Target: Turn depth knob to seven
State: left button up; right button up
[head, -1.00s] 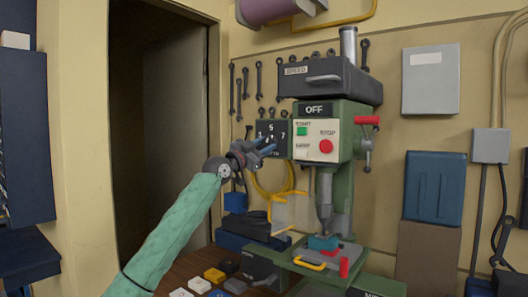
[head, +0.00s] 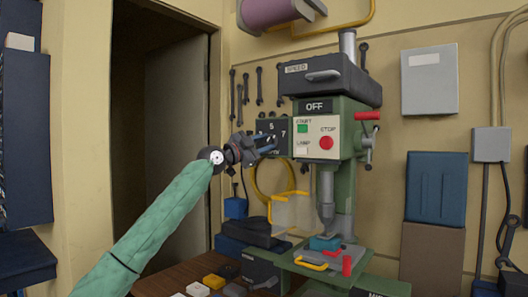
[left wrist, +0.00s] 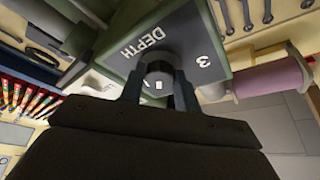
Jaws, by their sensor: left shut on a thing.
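The dark depth plate (head: 262,125) is on the left side of the green drill press (head: 345,190). Its numbers 5 and 7 show in the head view, and the word DEPTH and a 3 show on the plate in the left wrist view (left wrist: 185,35). The grey round depth knob (left wrist: 158,70) has a small white mark on its face. My left gripper (head: 270,144) is shut on the knob, with one finger on each side of it, as the left wrist view shows. In the head view the fingers hide the knob. My right gripper is not in view.
The press has a green start button (head: 302,128), a red stop button (head: 326,142) and a red-tipped lever (head: 367,116) at its right. A clear guard (head: 292,212) stands below the plate. Small coloured blocks (head: 214,281) lie on the bench. Wrenches hang behind.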

pick_arm(q)
jog(key=shift+m+g, duration=0.4)
jog(key=shift+m, duration=0.6)
jog(key=shift+r+m+g, duration=0.15)
jog(key=shift+m+g, duration=0.45)
jog(key=shift+m, duration=0.8)
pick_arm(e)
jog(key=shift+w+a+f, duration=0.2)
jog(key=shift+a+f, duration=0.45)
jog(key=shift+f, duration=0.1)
pick_arm(q)
jog(key=shift+a, duration=0.1)
jog(key=o, duration=1)
